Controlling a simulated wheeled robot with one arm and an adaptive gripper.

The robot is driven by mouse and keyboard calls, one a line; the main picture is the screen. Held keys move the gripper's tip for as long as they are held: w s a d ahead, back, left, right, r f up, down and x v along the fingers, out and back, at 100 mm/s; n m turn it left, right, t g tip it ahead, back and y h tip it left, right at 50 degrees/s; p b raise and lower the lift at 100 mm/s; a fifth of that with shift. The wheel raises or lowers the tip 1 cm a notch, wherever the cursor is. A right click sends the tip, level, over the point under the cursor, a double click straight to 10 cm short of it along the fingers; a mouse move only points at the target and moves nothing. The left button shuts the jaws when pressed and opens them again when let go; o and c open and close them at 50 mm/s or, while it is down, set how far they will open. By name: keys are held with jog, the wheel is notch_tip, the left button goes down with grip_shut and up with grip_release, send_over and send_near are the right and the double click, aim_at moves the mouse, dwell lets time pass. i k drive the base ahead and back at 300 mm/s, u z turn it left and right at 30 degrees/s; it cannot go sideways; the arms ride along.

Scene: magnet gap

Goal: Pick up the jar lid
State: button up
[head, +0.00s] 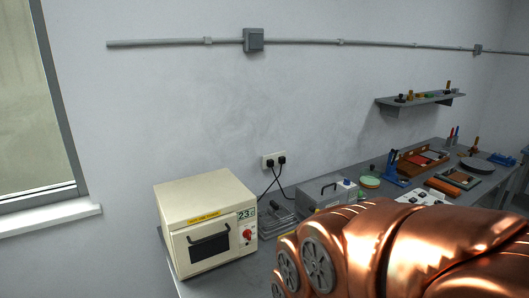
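I cannot surely make out the jar lid. A small flat green round thing (370,182) lies on the grey bench (262,269), right of the grey box; it is too small to tell whether it is the lid. My copper-coloured arm fills the lower right of the head view and hides part of the bench. My gripper's fingers do not show.
A cream oven (208,222) stands at the bench's left end. A grey box (327,190), a blue stand (394,170), a brown tray (422,160) and a dark round plate (477,165) stand along the bench. A wall shelf (420,100) holds small items.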

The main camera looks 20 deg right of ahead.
aim_at(371, 172)
jog(key=z, duration=2.3)
jog(key=i, duration=1.9)
jog(key=u, duration=2.75)
